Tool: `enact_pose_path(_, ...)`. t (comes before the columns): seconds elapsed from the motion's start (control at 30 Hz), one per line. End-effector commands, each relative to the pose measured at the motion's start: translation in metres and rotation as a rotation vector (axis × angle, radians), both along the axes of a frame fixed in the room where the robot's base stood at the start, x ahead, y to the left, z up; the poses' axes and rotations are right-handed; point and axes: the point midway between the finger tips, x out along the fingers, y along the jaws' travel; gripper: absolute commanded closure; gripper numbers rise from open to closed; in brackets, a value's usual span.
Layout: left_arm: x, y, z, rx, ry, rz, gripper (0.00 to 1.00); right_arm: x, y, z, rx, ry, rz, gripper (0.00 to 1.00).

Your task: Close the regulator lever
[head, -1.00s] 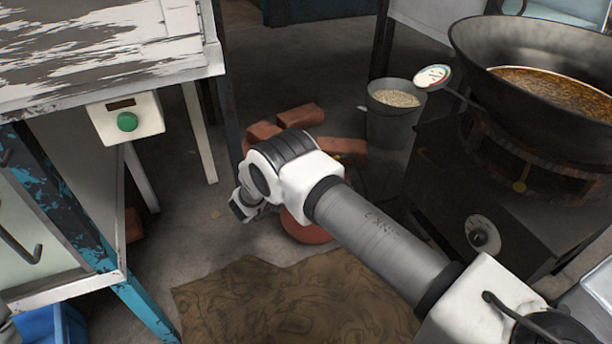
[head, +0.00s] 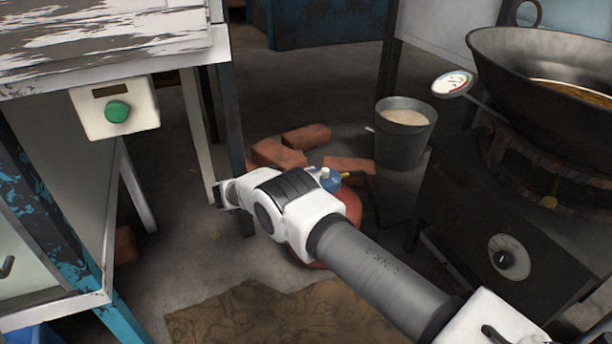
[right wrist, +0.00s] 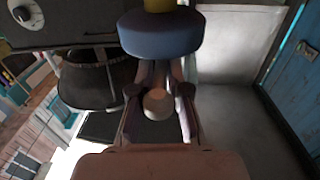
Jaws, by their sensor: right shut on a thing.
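The red gas cylinder (head: 352,204) stands on the floor, mostly covered by my right arm in the head view. The blue regulator (head: 329,182) with a pale top sits above it, just behind my arm. In the right wrist view the regulator (right wrist: 160,36) is a broad blue disc with yellow at its top. There my right gripper (right wrist: 157,98) has its dark fingers on either side of a small pale round piece, apparently the regulator lever (right wrist: 156,102), and is shut on it. The exact contact is unclear. In the head view the right fingers are hidden. My left gripper is out of view.
Several bricks (head: 276,154) lie behind the cylinder, and a grey bucket (head: 404,145) stands beyond. A stove (head: 485,235) with a wok (head: 490,75) is at right. A white cabinet (head: 60,325) is at left. A brown mat (head: 290,318) covers the near floor.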

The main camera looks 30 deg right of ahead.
Motion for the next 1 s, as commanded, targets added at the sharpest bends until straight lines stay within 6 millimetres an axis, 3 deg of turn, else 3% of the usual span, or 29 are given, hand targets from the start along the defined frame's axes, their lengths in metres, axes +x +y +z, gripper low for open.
enact_pose_path(0.17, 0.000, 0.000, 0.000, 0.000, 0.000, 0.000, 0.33, -0.005, 0.003, -0.004, 0.001, 0.012, -0.011, 1.00)
enact_pose_path(0.2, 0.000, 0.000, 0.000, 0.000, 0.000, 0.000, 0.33, -0.005, 0.003, -0.004, 0.001, 0.012, -0.012, 0.77)
enact_pose_path(0.27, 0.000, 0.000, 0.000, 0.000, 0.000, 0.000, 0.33, -0.004, 0.003, -0.004, 0.001, 0.011, -0.012, 0.56)
enact_pose_path(0.63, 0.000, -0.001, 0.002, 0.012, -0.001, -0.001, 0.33, -0.002, 0.006, -0.002, 0.001, 0.005, -0.008, 0.56)
enact_pose_path(0.9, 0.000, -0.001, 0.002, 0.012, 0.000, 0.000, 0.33, 0.002, 0.058, -0.003, 0.002, 0.004, -0.009, 0.56)
enact_pose_path(1.0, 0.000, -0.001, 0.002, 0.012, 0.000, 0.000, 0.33, 0.004, 0.067, -0.003, 0.001, 0.004, -0.009, 0.56)
